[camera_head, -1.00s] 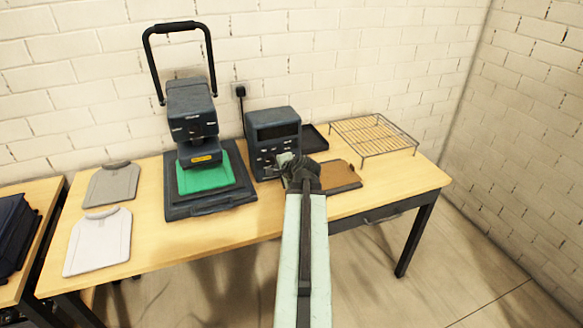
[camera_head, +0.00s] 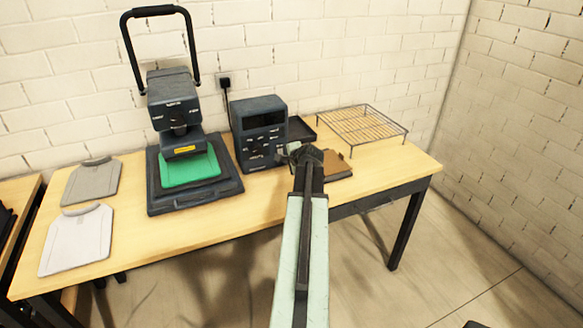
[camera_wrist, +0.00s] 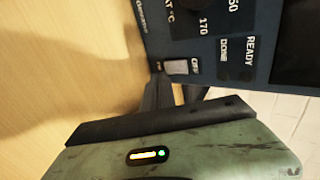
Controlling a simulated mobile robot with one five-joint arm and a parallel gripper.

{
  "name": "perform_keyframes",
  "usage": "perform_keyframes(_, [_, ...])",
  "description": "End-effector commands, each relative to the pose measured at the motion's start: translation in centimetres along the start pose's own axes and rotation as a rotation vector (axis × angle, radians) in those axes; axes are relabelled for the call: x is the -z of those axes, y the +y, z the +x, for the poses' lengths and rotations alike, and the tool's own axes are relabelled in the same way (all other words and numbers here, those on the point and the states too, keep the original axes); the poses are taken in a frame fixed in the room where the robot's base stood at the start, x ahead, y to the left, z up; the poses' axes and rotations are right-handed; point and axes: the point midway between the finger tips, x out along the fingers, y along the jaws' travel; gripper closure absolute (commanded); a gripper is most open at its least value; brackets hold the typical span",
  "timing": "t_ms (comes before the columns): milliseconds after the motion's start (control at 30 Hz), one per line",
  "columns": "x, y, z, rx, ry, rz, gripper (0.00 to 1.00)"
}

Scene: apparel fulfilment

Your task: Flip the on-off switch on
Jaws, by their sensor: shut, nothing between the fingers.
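The dark control box (camera_head: 240,142) stands on the table, right of the heat press. In the wrist view its panel (camera_wrist: 222,50) shows sideways, with a small pale rocker switch (camera_wrist: 176,67) beside an OFF label. A partly hidden label is on the switch's other side. I cannot tell which way the switch is tipped. My gripper (camera_head: 297,152) is at the box's lower right front in the head view. In the wrist view my gripper (camera_wrist: 163,85) is shut and empty, its tips close by the switch; I cannot tell whether they touch it.
The heat press (camera_head: 174,120) with a green garment (camera_head: 188,170) stands left of the box. A black tray (camera_head: 300,130), brown board (camera_head: 338,166) and wire rack (camera_head: 370,113) are on the right. Two folded shirts lie far left. The table's front middle is clear.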

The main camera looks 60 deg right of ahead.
Motion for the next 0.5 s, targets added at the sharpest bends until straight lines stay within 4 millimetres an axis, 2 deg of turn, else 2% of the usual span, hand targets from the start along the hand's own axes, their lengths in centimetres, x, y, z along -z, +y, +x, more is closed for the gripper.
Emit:
perform_keyframes(33, [0.1,-0.7,0.9,0.0,-0.002,-0.001,1.0])
perform_keyframes(200, [0.0,-1.5,2.3,0.0,-0.001,-0.001,1.0])
perform_keyframes(500, [0.0,-1.6,2.4,0.0,0.0,0.0,1.0])
